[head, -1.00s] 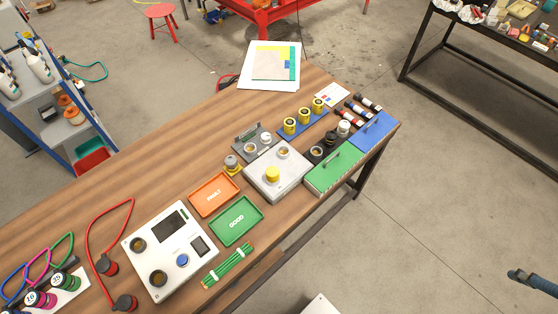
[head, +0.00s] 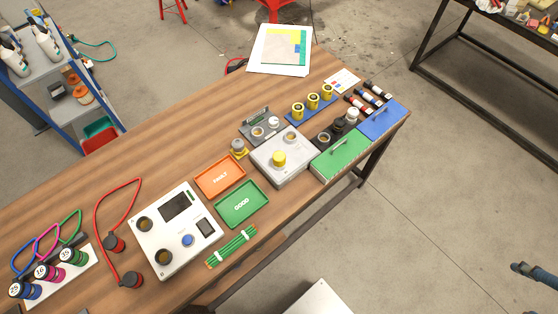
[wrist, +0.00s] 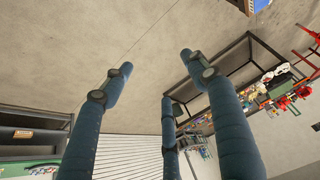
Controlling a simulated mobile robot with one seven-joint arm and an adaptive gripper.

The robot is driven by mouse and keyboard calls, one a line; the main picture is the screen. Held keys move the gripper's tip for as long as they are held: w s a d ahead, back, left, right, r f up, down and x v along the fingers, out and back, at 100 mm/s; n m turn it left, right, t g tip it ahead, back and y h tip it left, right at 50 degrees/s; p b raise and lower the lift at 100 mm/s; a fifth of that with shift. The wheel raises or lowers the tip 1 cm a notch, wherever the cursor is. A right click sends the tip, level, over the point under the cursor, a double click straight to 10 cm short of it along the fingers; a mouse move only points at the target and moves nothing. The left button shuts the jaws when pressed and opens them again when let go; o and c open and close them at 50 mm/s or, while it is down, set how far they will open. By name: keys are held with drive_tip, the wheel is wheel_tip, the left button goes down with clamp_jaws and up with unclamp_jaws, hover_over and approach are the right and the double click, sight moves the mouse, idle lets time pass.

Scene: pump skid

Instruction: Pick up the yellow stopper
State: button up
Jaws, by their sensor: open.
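The yellow stopper (head: 279,158) is a round yellow knob standing upright on top of the light grey box (head: 270,173) on the wooden bench, in the head view. My gripper (wrist: 155,75) has dark blue fingers spread apart with nothing between them in the wrist view. It points over concrete floor, away from the bench top, and the stopper is not in the wrist view. In the head view a blue-grey finger part (head: 535,276) shows at the lower right edge, well right of the stopper and off the bench.
Near the box are a green block (head: 340,158), a grey scale-like device (head: 260,124) and a blue rack with yellow-topped cylinders (head: 311,105). Orange (head: 220,177) and green (head: 241,204) trays lie to its left. Open floor (head: 440,220) lies right of the bench.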

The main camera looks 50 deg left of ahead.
drive_tip(key=w+a+n+g+y, duration=0.1)
drive_tip(key=w+a+n+g, duration=0.1)
drive_tip(key=w+a+n, duration=0.85)
drive_tip(key=w+a+f+n, duration=0.1)
drive_tip(key=a+f+n, duration=0.1)
drive_tip(key=a, duration=0.5)
drive_tip(key=w+a+f+n+g+p, duration=0.1)
drive_tip(key=a+n, duration=0.2)
drive_tip(key=a, duration=0.3)
drive_tip(key=w+a+f+n, duration=0.2)
drive_tip(key=a, duration=0.5)
drive_tip(key=n+g+h, duration=0.1)
drive_tip(key=n+g, duration=0.2)
drive_tip(key=n, duration=1.3)
hover_over(279, 155)
wheel_tip(279, 155, down, 21)
drive_tip(key=shift+r+p, duration=0.15)
drive_tip(key=shift+p, duration=0.25)
drive_tip(key=shift+f+b, duration=0.5)
drive_tip(key=shift+f, duration=3.75)
drive_tip(key=shift+f, duration=0.1)
drive_tip(key=shift+f+b, duration=0.5)
drive_tip(key=shift+f, duration=2)
